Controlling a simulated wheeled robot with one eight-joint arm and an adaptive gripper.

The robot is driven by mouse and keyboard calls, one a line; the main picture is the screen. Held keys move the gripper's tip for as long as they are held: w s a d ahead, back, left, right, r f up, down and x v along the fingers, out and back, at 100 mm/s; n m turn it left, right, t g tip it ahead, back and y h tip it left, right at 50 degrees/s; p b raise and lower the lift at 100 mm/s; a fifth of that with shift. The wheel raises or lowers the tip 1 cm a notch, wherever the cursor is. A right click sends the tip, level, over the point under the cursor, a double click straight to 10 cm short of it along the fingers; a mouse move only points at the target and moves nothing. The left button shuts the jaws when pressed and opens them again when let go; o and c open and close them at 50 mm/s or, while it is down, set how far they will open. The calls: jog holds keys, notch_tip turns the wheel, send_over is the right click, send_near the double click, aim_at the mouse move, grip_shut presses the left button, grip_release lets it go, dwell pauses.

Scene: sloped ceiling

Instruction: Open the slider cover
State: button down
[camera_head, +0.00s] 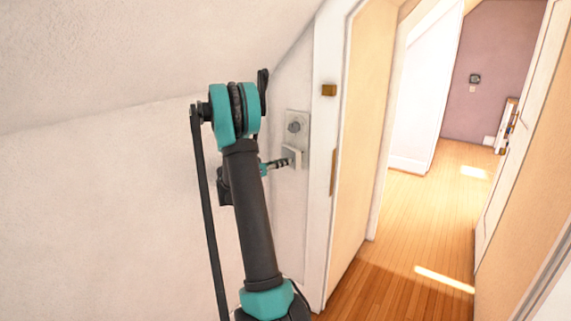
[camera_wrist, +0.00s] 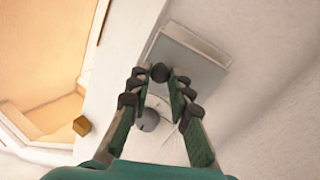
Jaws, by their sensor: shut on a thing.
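A pale wall plate (camera_head: 304,118) is on the white wall beside the door frame, with a round grey fitting (camera_head: 295,126) in its upper part. The round fitting (camera_wrist: 149,120) also shows between my fingers in the wrist view. The light grey slider cover (camera_head: 291,154) juts out at the lower part of the plate; in the wrist view it is a box-like piece (camera_wrist: 185,58) beyond my fingertips. My gripper (camera_head: 279,163) is at the cover, its fingertips (camera_wrist: 162,76) closed in on a small dark round piece at its edge. The exact contact is partly hidden by the fingers.
The white door frame (camera_head: 325,130) with a brass plate (camera_head: 329,90) stands just right of the wall plate. A sloped ceiling (camera_head: 150,45) hangs above left. The doorway opens onto a clear wooden floor (camera_head: 425,230).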

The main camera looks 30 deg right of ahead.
jog(key=c, duration=1.4)
grip_release()
jog(key=shift+o, duration=0.2)
jog(key=shift+a, duration=0.1)
jog(key=a, duration=0.7)
jog(key=shift+a, duration=0.2)
jog(key=shift+c, duration=0.3)
